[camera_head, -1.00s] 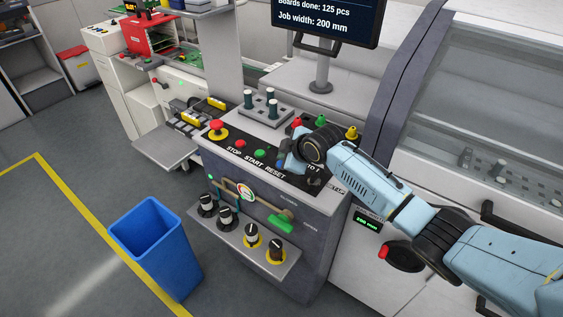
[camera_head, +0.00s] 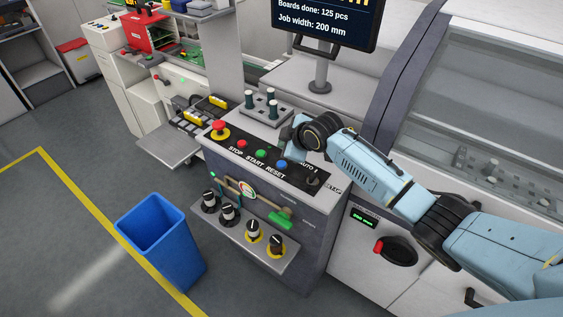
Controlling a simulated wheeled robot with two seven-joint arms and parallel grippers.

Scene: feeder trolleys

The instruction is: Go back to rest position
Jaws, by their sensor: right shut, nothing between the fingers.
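My right arm comes in from the right in the head view. Its gripper (camera_head: 290,149) is shut and empty, at the back edge of the black control panel (camera_head: 221,143). Arm links partly hide the gripper, and I cannot tell its exact height above the panel. The red (camera_head: 241,143), green (camera_head: 261,153) and blue (camera_head: 281,164) buttons and the AUTO switch (camera_head: 313,181) show in front of it. My left gripper is not in view.
A monitor (camera_head: 325,21) stands behind the panel. A blue bin (camera_head: 180,257) stands on the floor at left. A glass-covered machine (camera_head: 480,110) lies beyond my arm.

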